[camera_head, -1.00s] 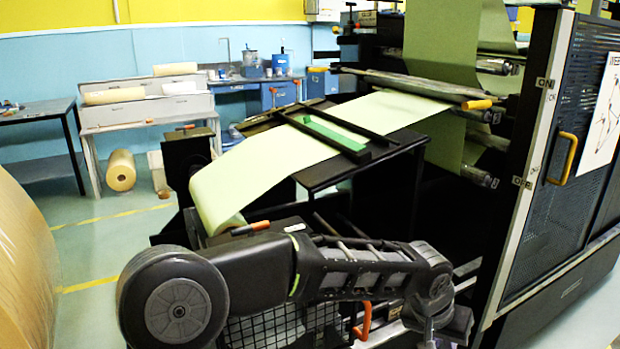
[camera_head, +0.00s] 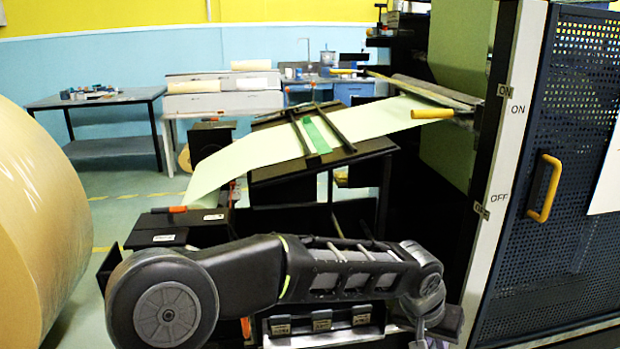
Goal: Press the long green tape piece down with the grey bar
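The long green tape piece (camera_head: 317,135) lies across the light green paper web (camera_head: 262,150) on the tilted dark splicing table (camera_head: 325,166). It runs between two dark bars that cross the web, a left bar (camera_head: 298,132) and a right bar (camera_head: 336,128). I cannot tell whether the tape lies flat everywhere. A grey bar (camera_head: 425,88) lies at the table's upper right, beside the machine; a yellow handle (camera_head: 432,113) shows close to it. My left arm crosses the foreground and its wrist runs out at the bottom edge, so the gripper is hidden. My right gripper is not in view.
The dark machine's perforated door (camera_head: 560,180) with a yellow handle closes off the right. A large kraft roll (camera_head: 40,230) stands at the left. A side table (camera_head: 100,103) and a bench (camera_head: 225,100) stand behind.

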